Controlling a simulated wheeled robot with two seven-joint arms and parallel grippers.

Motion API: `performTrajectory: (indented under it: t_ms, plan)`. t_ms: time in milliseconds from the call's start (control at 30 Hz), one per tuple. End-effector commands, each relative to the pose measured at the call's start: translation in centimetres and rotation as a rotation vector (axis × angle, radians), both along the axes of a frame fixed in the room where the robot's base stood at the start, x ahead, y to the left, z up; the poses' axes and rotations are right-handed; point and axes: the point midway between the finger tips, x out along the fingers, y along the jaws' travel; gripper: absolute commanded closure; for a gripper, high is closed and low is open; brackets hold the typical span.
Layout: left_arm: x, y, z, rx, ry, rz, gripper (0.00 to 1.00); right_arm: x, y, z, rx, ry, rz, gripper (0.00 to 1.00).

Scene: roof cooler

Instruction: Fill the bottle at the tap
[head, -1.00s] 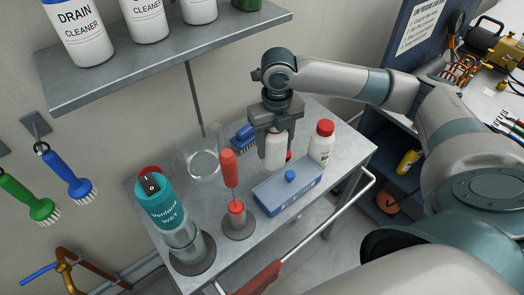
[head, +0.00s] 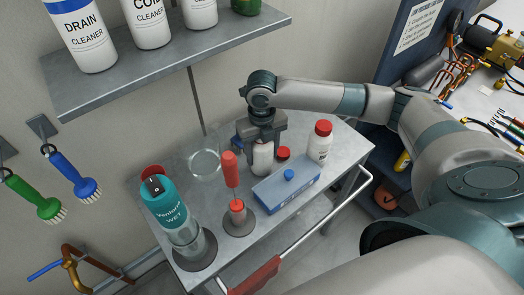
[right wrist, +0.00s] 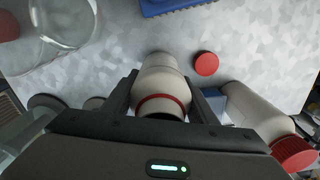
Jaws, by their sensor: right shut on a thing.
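My right gripper (head: 263,147) is shut on a white bottle (head: 262,160) at the steel cart top. In the right wrist view the bottle (right wrist: 160,78) sits between the two fingers, with a red ring near its dark, apparently uncapped mouth. I cannot tell whether its base touches the cart. A red cap (head: 283,153) lies beside it on the cart; it also shows in the right wrist view (right wrist: 206,64). A copper and brass tap (head: 70,268) with a blue lever (head: 44,271) is on the wall at the lower left. My left gripper is out of view.
The cart (head: 330,185) holds a glass jar (head: 205,165), a teal-topped bottle (head: 172,205), a red-handled tool (head: 230,168), a blue box (head: 287,187) and a red-capped white bottle (head: 320,145). Brushes (head: 72,175) hang left. A shelf (head: 165,65) overhangs behind.

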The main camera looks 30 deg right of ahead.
Motion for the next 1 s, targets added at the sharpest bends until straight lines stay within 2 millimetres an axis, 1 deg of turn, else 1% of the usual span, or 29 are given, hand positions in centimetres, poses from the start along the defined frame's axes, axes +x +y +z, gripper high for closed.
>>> performTrajectory:
  t_ms: [33, 100, 467, 500, 567, 600, 867, 1000]
  plan:
    - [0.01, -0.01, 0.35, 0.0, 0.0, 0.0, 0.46, -0.06, 0.0, -0.26, 0.0, 0.002, -0.001, 0.7]
    - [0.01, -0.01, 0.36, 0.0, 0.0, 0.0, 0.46, -0.02, -0.01, -0.63, 0.0, 0.0, 0.0, 0.7]
    - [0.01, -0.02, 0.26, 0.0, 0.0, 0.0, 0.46, 0.0, -0.03, -0.93, 0.0, -0.001, 0.0, 0.7]
    - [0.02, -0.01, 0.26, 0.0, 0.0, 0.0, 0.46, 0.0, -0.03, -0.99, -0.001, -0.001, 0.0, 0.45]
    - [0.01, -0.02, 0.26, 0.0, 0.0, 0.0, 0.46, 0.0, -0.03, -0.96, 0.0, -0.001, 0.001, 0.31]
    - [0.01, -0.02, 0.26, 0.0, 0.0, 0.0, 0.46, 0.0, -0.03, -0.96, 0.0, -0.001, 0.0, 0.29]
    - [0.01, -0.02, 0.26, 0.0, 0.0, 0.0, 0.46, 0.01, -0.03, -0.91, 0.0, -0.001, 0.0, 0.29]
    - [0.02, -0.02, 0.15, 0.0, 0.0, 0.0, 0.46, 0.05, -0.04, -0.52, 0.0, -0.002, 0.0, 0.29]
